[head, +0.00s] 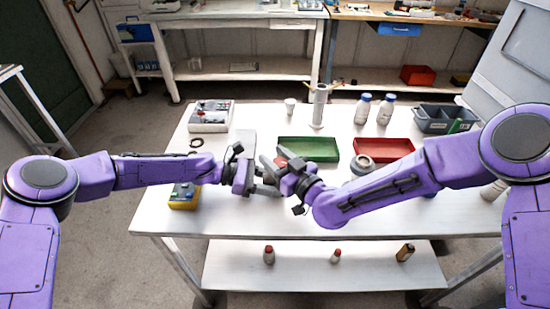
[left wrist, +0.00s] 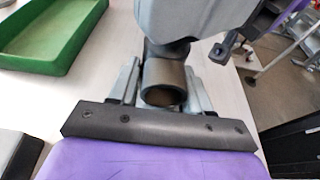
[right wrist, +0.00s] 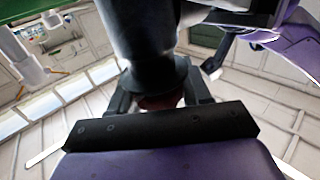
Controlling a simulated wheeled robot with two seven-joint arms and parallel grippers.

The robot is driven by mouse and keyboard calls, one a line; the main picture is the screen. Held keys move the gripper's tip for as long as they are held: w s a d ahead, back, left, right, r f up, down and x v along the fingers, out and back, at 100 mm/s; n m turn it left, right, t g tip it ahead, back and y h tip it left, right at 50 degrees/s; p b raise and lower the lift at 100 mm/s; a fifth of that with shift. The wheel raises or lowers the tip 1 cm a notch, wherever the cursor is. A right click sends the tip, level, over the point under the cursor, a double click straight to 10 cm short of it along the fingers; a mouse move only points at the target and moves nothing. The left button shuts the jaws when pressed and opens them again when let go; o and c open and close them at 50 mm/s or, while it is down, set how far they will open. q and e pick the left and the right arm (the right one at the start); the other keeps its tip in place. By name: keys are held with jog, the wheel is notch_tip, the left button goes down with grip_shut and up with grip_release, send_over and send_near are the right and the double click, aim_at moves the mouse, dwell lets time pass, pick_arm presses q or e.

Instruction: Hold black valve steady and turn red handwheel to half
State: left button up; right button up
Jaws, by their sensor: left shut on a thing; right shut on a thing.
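The black valve (left wrist: 163,78) is a dark, hollow cylinder between the fingers of my left gripper (left wrist: 160,82) in the left wrist view. That gripper is shut on it. In the head view my left gripper (head: 264,189) is above the white table, left of my right gripper (head: 277,162). The red handwheel (right wrist: 160,102) shows only as a dark red patch between the fingers of my right gripper (right wrist: 160,100), which is shut on it. In the head view a little red (head: 281,161) shows by the right gripper's fingers. The grippers hide most of both parts.
Behind the grippers are a green tray (head: 308,145) and a red tray (head: 383,144). A grey ring-shaped part (head: 362,165) is near my right forearm. White bottles (head: 363,108) and a metal cylinder stand farther back. A yellow meter (head: 184,196) lies under my left arm. The front table surface is clear.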

jog(key=shift+w+d+m+t+h, duration=0.1)
jog(key=shift+m+t+h, duration=0.45)
jog(key=shift+m+h, duration=0.45)
jog(key=shift+d+m+t+h, duration=0.1)
jog(key=shift+m+t+h, duration=0.5)
jog(key=shift+h, duration=0.65)
jog(key=shift+w+d+m+t+h, duration=0.1)
jog(key=shift+m+t+h, duration=0.45)
jog(key=shift+m+h, duration=0.45)
jog(key=shift+h, duration=0.45)
jog(key=o, duration=1)
jog(key=v, duration=1.2)
jog(key=shift+f, duration=0.1)
